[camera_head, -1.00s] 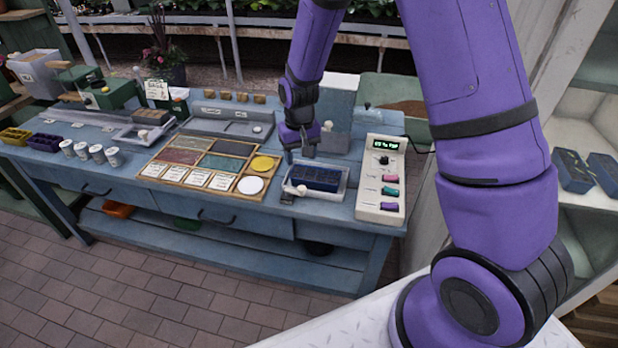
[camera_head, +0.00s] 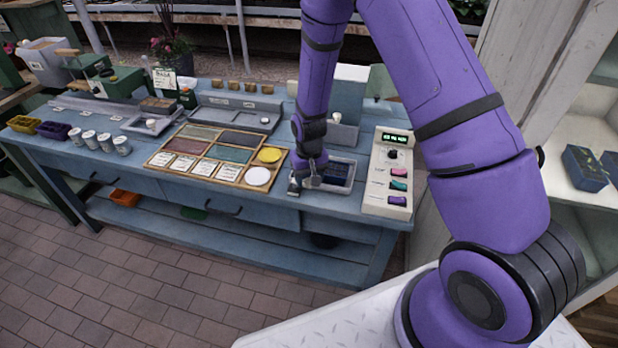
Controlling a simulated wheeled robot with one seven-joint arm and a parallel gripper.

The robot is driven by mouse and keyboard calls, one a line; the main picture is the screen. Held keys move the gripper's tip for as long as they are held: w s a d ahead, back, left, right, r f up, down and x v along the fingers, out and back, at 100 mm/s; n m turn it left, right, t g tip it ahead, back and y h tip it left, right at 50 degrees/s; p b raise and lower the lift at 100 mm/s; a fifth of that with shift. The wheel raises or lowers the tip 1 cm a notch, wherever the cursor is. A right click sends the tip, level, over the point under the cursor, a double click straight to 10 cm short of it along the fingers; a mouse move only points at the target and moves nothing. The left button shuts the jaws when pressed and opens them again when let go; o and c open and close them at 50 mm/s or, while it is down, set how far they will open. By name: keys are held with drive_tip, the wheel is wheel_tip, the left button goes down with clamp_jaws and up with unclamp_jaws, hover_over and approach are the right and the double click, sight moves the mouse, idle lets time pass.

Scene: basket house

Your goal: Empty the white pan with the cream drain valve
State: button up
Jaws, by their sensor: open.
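A whitish pan (camera_head: 351,182) stands near the right end of the blue bench, with a dark blue cell tray (camera_head: 336,172) inside it. My gripper (camera_head: 303,184) is open, low at the pan's front left corner. It covers the corner where a small pale knob showed earlier, so the drain valve is hidden now. I cannot tell whether the fingers touch it or straddle it. Whether water stands in the pan is too small to tell.
A control box (camera_head: 389,172) with a lit display stands right of the pan. A wooden-framed board (camera_head: 217,157) with labels and discs lies to the left. Another pan (camera_head: 140,125) with a pale knob and several white cups (camera_head: 105,142) stand farther left.

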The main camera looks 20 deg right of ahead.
drive_tip(key=shift+f, duration=0.25)
drive_tip(key=c, duration=0.9)
drive_tip(key=shift+w+d+n, duration=0.3)
drive_tip(key=shift+w+n, duration=0.05)
drive_tip(key=shift+n, duration=0.75)
drive_tip(key=shift+c, duration=0.2)
drive_tip(key=o, duration=0.9)
drive_tip(key=shift+o, duration=0.2)
drive_tip(key=shift+r, duration=0.15)
wheel_tip(320, 180, up, 11)
drive_tip(key=shift+f, duration=0.2)
